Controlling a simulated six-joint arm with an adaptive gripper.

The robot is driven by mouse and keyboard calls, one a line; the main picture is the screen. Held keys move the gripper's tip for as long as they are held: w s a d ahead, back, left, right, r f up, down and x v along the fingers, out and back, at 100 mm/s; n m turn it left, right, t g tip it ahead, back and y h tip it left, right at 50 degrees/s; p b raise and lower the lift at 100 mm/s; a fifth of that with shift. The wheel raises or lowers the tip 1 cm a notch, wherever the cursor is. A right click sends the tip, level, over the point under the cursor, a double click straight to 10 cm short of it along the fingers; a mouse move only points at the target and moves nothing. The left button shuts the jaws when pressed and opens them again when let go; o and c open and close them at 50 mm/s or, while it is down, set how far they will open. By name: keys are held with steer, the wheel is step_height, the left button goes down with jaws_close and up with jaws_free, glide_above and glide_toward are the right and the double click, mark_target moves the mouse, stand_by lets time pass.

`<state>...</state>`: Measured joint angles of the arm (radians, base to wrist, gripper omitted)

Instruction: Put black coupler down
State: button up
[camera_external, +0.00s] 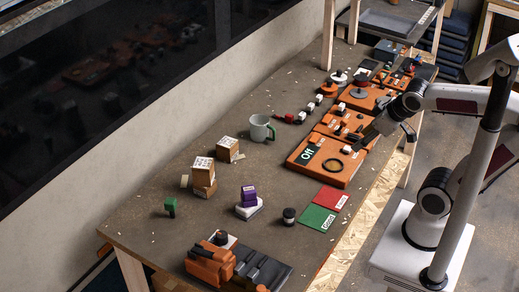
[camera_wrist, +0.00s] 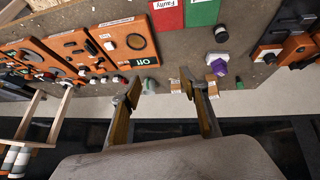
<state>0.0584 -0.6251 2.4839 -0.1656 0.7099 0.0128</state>
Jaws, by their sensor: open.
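A small black coupler (camera_external: 289,215) with a pale band stands upright on the table, just left of the green mat (camera_external: 316,219). The coupler also shows in the wrist view (camera_wrist: 221,33), beside the green mat (camera_wrist: 202,12). A red mat (camera_external: 331,199) adjoins the green one; its label reads "Faulty" in the wrist view (camera_wrist: 168,15). My gripper (camera_wrist: 160,80) is open, with nothing between its fingers. In the external view it is high on the right, by the orange panels and well apart from the coupler.
An orange panel marked "Off" (camera_external: 329,161) and further panels line the right side. Table around the coupler is clear.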

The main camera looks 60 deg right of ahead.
steer(key=s+a+g+y, duration=0.1)
steer(key=s+a, duration=0.3)
steer(key=s, duration=0.1)
steer(key=shift+s+a+f+y, duration=0.2)
steer(key=shift+a+f+y, duration=0.05)
steer(key=shift+y, duration=0.05)
stand_by(1.0)
